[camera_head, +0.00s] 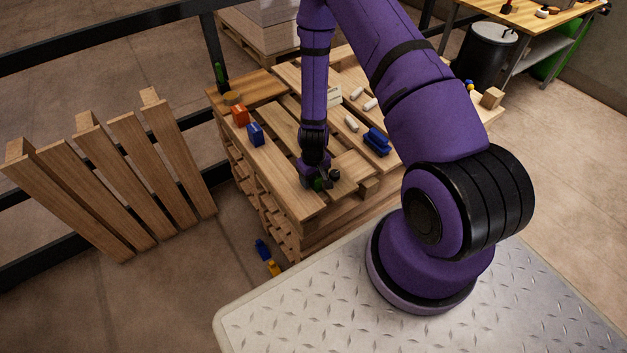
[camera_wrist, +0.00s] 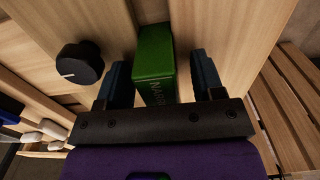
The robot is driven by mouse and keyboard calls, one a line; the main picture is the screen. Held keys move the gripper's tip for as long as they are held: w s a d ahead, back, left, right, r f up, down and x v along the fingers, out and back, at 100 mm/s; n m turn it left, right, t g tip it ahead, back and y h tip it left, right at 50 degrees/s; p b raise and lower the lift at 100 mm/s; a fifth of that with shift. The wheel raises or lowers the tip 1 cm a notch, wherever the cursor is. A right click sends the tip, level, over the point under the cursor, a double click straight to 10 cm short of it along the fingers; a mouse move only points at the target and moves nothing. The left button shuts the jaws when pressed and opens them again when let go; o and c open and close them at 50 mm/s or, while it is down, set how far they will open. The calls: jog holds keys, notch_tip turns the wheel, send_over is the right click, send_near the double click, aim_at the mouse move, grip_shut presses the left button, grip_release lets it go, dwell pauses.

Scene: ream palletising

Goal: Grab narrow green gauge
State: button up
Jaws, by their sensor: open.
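The narrow green gauge (camera_wrist: 155,58) is a green block with lettering on its side, of which only the first letters show in the wrist view. It stands on a wooden slat between the two fingers of my gripper (camera_wrist: 163,80). My gripper is open, with a finger on each side of the block and a visible gap at least on the right. In the head view my gripper (camera_head: 318,182) is low at the near end of the pallet stack, and only a bit of the green gauge (camera_head: 317,184) shows there.
A black knob (camera_wrist: 80,64) stands close left of the gripper. On the pallet stack lie an orange block (camera_head: 240,116), a blue block (camera_head: 255,134), a blue brush-like item (camera_head: 377,142) and several white rolls. A slatted pallet (camera_head: 120,175) leans at the left.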

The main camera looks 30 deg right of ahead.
jog(key=shift+f, duration=0.2)
jog(key=shift+c, duration=0.4)
jog(key=c, duration=1)
jog(key=shift+r, duration=0.15)
